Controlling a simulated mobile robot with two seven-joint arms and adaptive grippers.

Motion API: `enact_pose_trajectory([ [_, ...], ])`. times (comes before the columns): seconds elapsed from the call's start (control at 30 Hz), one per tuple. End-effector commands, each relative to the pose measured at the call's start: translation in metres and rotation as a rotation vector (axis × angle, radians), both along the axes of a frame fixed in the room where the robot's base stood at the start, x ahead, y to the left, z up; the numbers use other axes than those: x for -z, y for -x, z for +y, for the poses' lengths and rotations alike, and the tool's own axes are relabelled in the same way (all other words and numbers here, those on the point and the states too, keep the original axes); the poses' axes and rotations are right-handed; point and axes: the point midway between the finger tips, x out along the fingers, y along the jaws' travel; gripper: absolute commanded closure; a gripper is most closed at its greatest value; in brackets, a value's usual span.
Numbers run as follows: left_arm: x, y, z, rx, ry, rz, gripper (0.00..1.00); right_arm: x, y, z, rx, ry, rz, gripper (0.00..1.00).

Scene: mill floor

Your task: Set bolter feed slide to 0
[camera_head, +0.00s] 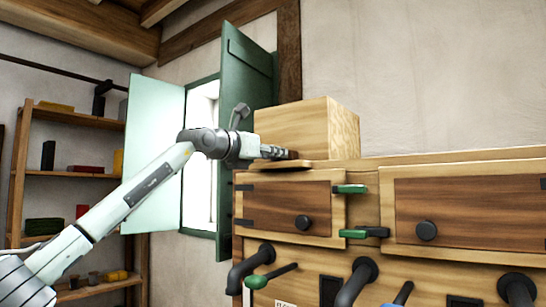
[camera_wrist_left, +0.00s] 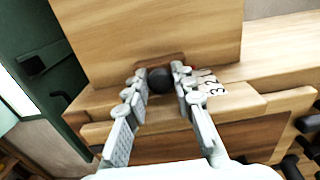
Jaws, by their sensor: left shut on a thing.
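My left gripper (camera_head: 283,153) is at the front of a pale wooden box (camera_head: 305,125) on top of the cabinet. In the left wrist view, its two fingers (camera_wrist_left: 160,76) are closed on either side of a round black knob (camera_wrist_left: 159,80), gripping it. The knob sits at a dark brown slot or plate at the foot of the box, which seems to be the feed slide. A white scale label (camera_wrist_left: 212,86) with the digits 32 shows just right of the fingers; its other marks are hidden or too small to read. My right gripper is in neither view.
Below are brown cabinet doors (camera_head: 465,212) with black knobs, green latches (camera_head: 350,189), dark pipes (camera_head: 357,283) and a green-ended lever (camera_head: 257,282). An open green shutter (camera_head: 248,90) stands left of the box. Shelves (camera_head: 70,173) stand farther left.

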Motion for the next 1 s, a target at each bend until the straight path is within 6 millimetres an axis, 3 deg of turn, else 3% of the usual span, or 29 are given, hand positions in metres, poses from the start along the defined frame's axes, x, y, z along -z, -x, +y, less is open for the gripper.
enact_pose_trajectory([
  [0.33, -0.002, -0.001, 0.0, -0.003, 0.004, -0.007, 1.0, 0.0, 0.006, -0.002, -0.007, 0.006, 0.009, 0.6],
  [0.37, -0.002, -0.001, 0.0, -0.003, 0.004, -0.007, 0.73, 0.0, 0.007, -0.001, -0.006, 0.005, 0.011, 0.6],
  [0.5, -0.001, -0.001, 0.0, -0.002, 0.003, -0.005, 0.56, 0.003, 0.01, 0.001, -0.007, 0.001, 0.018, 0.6],
  [0.83, 0.0, 0.0, 0.001, -0.002, 0.0, -0.002, 0.55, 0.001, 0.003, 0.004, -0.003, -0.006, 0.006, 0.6],
  [1.0, 0.0, 0.014, 0.013, -0.003, 0.001, -0.004, 0.55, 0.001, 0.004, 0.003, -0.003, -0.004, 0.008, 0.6],
])
